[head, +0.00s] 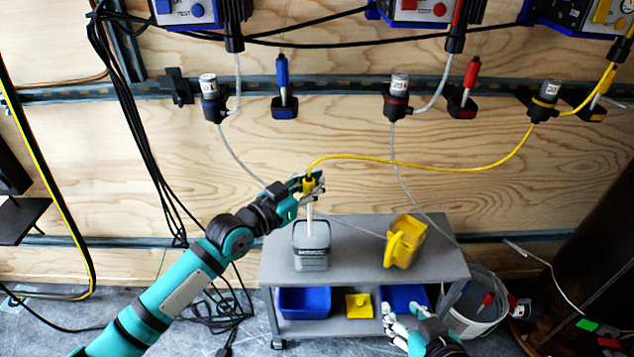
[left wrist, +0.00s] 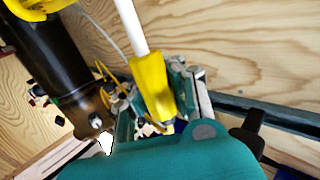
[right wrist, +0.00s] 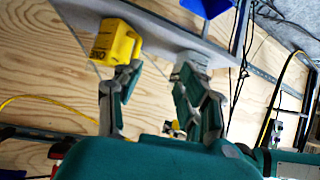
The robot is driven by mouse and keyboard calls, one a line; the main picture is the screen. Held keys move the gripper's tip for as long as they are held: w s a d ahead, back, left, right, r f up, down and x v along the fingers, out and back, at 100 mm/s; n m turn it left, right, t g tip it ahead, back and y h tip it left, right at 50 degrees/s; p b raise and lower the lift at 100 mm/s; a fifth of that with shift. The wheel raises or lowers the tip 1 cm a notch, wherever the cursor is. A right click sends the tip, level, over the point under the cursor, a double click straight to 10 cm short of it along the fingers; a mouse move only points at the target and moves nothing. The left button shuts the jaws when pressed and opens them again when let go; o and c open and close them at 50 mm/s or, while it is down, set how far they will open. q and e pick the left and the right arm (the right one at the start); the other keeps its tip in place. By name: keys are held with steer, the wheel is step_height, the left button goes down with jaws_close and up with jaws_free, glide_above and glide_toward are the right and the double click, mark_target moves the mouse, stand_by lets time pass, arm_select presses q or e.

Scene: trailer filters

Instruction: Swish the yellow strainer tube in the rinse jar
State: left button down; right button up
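The yellow strainer tube has a yellow grip (head: 308,186) with a white rod (head: 309,215) below it and a yellow hose trailing right. My left gripper (head: 312,182) is shut on the yellow grip, which also shows in the left wrist view (left wrist: 150,85). The rod points down at the mouth of the grey rinse jar (head: 311,262) on the cart. Its lower end appears to be inside the jar; how deep, I cannot tell. My right gripper (head: 405,318) is open and empty in front of the cart; its spread fingers show in the right wrist view (right wrist: 158,105).
A yellow jug (head: 412,228) stands right of the jar on the grey cart (head: 355,258). Blue bins (head: 304,302) and a small yellow box (head: 359,306) sit on its lower shelf. A white bucket (head: 475,318) stands at right. The yellow hose (head: 430,167) spans the plywood wall.

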arm_select(q)
steer(key=shift+a+f+b, duration=0.35)
steer(key=shift+f+b, duration=0.05)
steer(key=shift+b, duration=0.05)
arm_select(e)
steer(key=shift+w+a+r+t, duration=0.7)
steer(key=shift+w+r+t, duration=0.7)
steer(key=shift+r, duration=0.55)
steer(key=shift+s+d+f+g+h+p, duration=0.7)
steer(key=shift+s+d+f+g+p, duration=1.1)
steer(key=shift+s+f+g, duration=2.8)
arm_select(q)
steer(key=d+b, duration=0.1)
steer(key=b, duration=0.1)
steer(key=shift+b, duration=0.4)
arm_select(e)
steer(key=w+a+r+t+y, duration=0.1)
steer(key=w+a+r+t, duration=0.1)
steer(key=w+r+t, duration=0.4)
steer(key=shift+w+a+r+t+y, duration=0.25)
steer(key=shift+w+a+t+y, duration=0.1)
steer(key=shift+w+t, duration=0.4)
steer(key=shift+s, duration=0.1)
